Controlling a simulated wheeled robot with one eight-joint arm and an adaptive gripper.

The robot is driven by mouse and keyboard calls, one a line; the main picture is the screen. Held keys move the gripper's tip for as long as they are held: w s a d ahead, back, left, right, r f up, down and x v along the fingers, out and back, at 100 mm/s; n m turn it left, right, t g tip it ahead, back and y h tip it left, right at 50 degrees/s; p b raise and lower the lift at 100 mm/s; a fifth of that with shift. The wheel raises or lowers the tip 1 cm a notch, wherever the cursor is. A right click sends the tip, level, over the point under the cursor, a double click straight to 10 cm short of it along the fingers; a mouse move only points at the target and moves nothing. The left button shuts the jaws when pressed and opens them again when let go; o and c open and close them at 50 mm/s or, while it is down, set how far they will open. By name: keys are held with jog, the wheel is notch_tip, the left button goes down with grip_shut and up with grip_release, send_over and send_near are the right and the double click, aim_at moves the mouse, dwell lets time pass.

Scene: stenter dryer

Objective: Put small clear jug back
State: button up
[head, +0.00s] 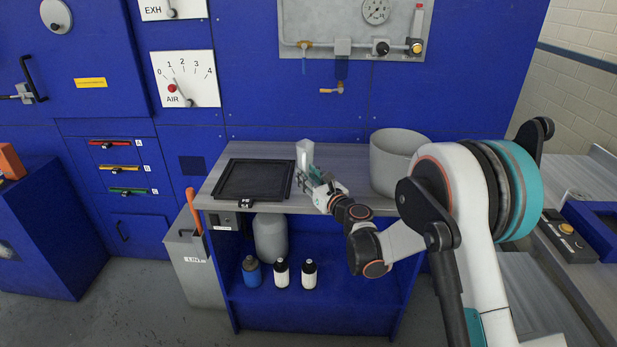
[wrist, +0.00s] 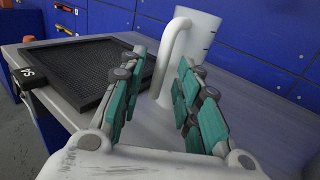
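The small clear jug (head: 304,151), whitish and translucent, stands upright on the grey worktop, right of a black tray. The wrist view shows the jug (wrist: 201,38) with dark marks on its side and its handle (wrist: 170,52) facing my gripper. My gripper (head: 311,177) is at the jug's near side, low over the worktop. In the wrist view, the gripper (wrist: 161,65) has its teal-padded fingers apart, with the handle seen between them. No finger clearly touches the handle. The jug's far side is hidden.
The black tray (head: 231,197) with a grid surface lies left of the jug. A large grey pot (head: 390,165) stands to the right. Bottles and a grey container (head: 270,238) stand on the shelf below. A tap (head: 331,90) sticks out from the blue wall above.

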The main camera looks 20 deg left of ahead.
jog(key=shift+r, duration=0.15)
jog(key=p+v, duration=0.3)
jog(key=v, duration=0.9)
